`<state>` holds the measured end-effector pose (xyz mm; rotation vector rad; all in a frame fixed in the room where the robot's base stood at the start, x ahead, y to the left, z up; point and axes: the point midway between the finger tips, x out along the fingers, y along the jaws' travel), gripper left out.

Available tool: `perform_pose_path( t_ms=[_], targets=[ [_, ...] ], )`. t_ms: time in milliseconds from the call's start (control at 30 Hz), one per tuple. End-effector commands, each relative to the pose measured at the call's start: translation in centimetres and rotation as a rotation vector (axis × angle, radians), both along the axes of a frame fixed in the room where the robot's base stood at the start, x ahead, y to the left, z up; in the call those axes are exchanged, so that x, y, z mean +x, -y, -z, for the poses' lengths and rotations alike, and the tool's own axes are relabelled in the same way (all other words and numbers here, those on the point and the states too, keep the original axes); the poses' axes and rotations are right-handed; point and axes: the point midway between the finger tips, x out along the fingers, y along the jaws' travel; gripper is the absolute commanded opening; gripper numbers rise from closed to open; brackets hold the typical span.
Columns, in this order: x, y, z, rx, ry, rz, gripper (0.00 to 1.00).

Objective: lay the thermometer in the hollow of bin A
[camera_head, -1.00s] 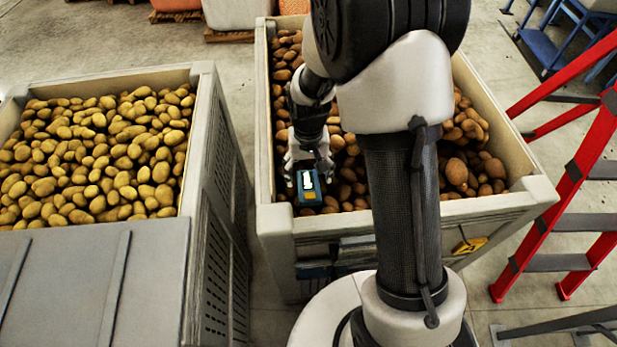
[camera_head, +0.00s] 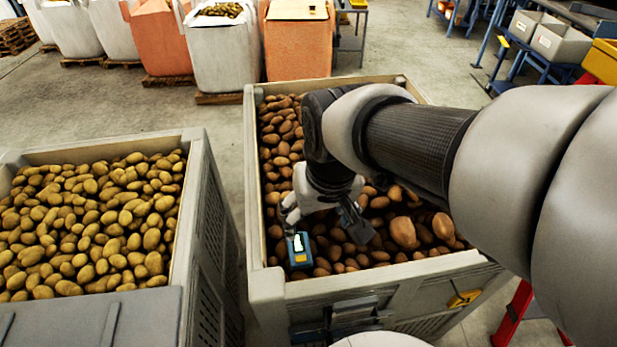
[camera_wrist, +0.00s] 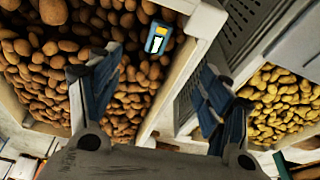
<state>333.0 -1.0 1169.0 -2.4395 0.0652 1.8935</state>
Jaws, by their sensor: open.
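The thermometer (camera_head: 299,250) is a small blue device with a bright display and a yellow-orange mark. It lies on the brown potatoes in the right-hand bin (camera_head: 266,292), near its front left corner. It also shows in the wrist view (camera_wrist: 157,38), beyond my fingertips and apart from them. My gripper (camera_head: 325,222) is open and empty over the potatoes, just behind and to the right of the thermometer. In the wrist view my gripper (camera_wrist: 160,68) has its two fingers spread wide. No letter marking bin A is readable, and I cannot tell how deep the thermometer sits.
A second bin (camera_head: 197,215) of yellower potatoes stands to the left, with a narrow gap between. A yellow tag (camera_head: 465,298) is on the right bin's front. A red ladder (camera_head: 517,312) stands at right. Big sacks (camera_head: 222,50) line the back; open floor lies before them.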

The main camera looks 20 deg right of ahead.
Motion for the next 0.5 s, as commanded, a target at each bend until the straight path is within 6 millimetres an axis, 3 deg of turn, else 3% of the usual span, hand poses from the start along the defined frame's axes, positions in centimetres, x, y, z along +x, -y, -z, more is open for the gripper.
perform_pose_path(
  t_ms=[33,200,333,500],
  targets=[
    [-1.7,0.0,-1.2,-0.003,0.038,-0.011,0.71],
    [-6.5,0.0,-2.7,-0.015,0.113,-0.043,0.71],
    [-8.5,0.0,-2.9,-0.02,0.145,-0.056,0.71],
    [-9.3,0.0,-2.9,-0.023,0.157,-0.062,0.71]
  ],
)
